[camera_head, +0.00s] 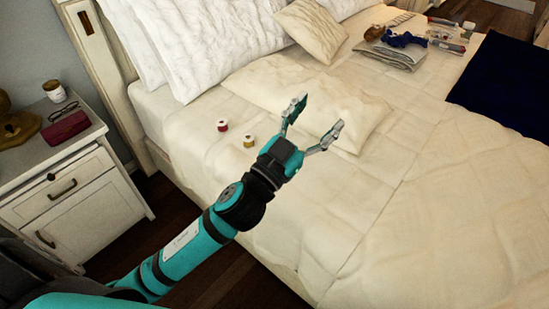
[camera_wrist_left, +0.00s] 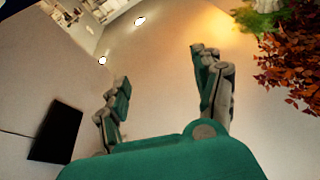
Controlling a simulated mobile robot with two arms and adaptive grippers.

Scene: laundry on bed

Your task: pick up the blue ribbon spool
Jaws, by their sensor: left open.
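My left gripper (camera_head: 315,119) is open and empty, held above the near side of the bed with its fingers spread. It also shows open in the left wrist view (camera_wrist_left: 160,72). I cannot make out a blue ribbon spool in either view; my arm and gripper hide part of the bed. A red spool (camera_head: 222,126) and a yellowish spool (camera_head: 249,141) stand on the cream bedding, left of my gripper. The yellowish one is the nearer of the two to my gripper. My right gripper is not in view.
A flat cream pillow (camera_head: 345,115) lies behind my gripper. Folded cloths with a dark blue item (camera_head: 405,40) lie at the far side, near a navy blanket (camera_head: 510,85). A nightstand (camera_head: 75,185) stands left. The bedding at right is clear.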

